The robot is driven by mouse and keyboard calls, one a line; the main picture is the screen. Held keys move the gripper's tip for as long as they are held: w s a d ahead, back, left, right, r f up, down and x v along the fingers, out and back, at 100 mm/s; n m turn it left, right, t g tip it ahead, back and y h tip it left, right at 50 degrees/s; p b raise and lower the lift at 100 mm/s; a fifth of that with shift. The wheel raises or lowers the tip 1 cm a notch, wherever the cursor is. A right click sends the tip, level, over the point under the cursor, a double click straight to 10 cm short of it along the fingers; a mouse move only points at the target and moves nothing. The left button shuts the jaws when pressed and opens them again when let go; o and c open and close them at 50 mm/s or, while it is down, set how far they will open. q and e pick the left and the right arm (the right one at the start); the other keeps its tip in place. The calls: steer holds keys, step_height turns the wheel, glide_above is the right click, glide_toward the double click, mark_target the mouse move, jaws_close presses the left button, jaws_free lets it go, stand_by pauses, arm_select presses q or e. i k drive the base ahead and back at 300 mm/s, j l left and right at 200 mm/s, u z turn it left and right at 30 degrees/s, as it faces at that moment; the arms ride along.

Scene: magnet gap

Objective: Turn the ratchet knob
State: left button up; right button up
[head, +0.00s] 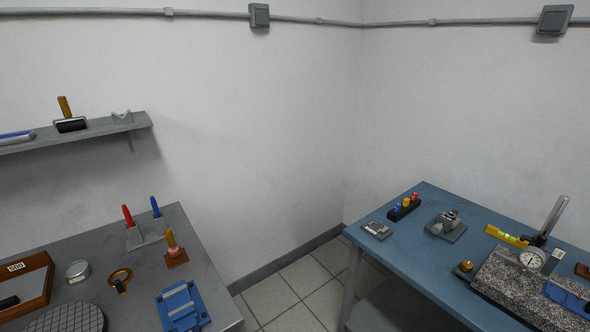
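No part that I can make out for certain as the ratchet knob shows in the head view. A small grey metal device (447,226) stands on the blue table (405,262) at the right; its details are too small to tell whether it carries a knob. A small brass-coloured round piece (465,266) sits by the front left of a speckled granite block (520,290). Neither of my grippers is in view.
The granite block carries a dial gauge (531,258) on a post. A yellow level (506,236) and a black rack (404,208) with coloured tops stand nearby. A grey table (203,252) with tools is at left, below a shelf (95,132). Tiled floor (290,290) lies between.

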mark_target(436, 229)
steer(key=z, duration=1.25)
